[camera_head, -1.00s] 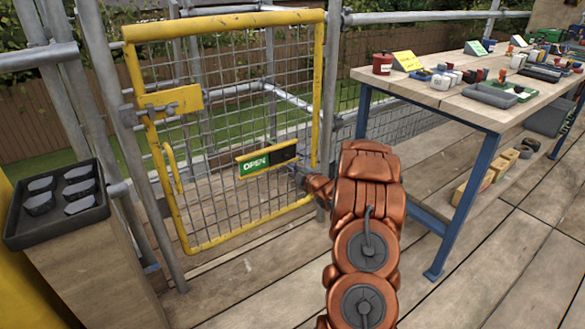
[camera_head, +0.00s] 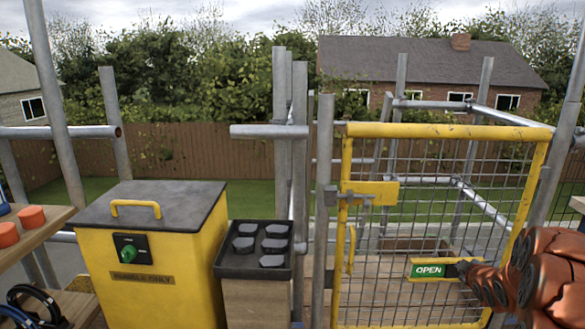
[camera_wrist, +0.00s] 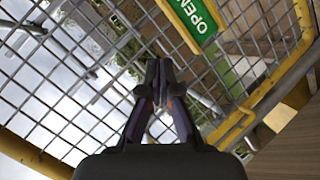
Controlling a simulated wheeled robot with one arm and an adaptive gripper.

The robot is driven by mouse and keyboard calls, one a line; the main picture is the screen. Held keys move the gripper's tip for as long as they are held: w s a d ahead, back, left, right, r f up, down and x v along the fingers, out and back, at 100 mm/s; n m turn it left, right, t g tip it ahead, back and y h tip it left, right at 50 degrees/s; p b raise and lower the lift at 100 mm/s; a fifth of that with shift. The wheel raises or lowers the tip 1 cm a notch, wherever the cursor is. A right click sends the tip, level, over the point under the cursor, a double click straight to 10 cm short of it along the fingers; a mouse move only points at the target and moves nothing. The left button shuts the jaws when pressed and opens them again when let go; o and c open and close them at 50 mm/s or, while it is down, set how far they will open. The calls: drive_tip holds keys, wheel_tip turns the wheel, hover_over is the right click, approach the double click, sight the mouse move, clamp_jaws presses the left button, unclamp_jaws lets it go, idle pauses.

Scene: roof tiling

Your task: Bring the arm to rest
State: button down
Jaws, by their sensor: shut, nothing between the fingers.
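My gripper (camera_wrist: 160,88) is shut and empty in the wrist view, with the mesh of the yellow gate behind it. In the head view my gripper (camera_head: 462,268) is small and dark at the right end of the green OPEN sign (camera_head: 430,270). Whether it touches the sign or the mesh I cannot tell. My orange arm comes in from the right edge. The yellow-framed gate (camera_head: 440,131) stands upright and looks closed in its frame. The sign also shows at the top of the wrist view (camera_wrist: 196,18).
A yellow bin (camera_head: 150,270) with a grey lid stands at left. Beside it, a black tray (camera_head: 252,272) of several dark pieces sits on a wooden stand (camera_head: 255,305). Scaffold poles (camera_head: 322,200) flank the gate. A shelf (camera_head: 40,240) with orange items is at far left.

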drive_tip(key=s+a+r+m+g+p, duration=0.6)
drive_tip(key=s+a+r+p, duration=0.6)
drive_tip(key=s+a+r, duration=0.6)
drive_tip(key=s+a+r+g+y+p, duration=0.1)
drive_tip(key=s+a+r+g+p, duration=0.1)
drive_tip(key=s+a, duration=0.4)
drive_tip(key=s+a+r+m+g+y+p, duration=0.1)
drive_tip(key=s+a+r+g+p, duration=0.2)
drive_tip(key=s, duration=1)
drive_tip(key=s+a+r+m+g+y+p, duration=0.1)
drive_tip(key=s+a+r+g+p, duration=0.1)
drive_tip(key=s+a+r+p, duration=0.3)
drive_tip(key=s+a+r, duration=0.2)
drive_tip(key=s+a, duration=0.2)
drive_tip(key=shift+s+g+y+p, duration=0.3)
drive_tip(key=shift+s+g+p, duration=0.05)
drive_tip(key=shift+s+g, duration=0.05)
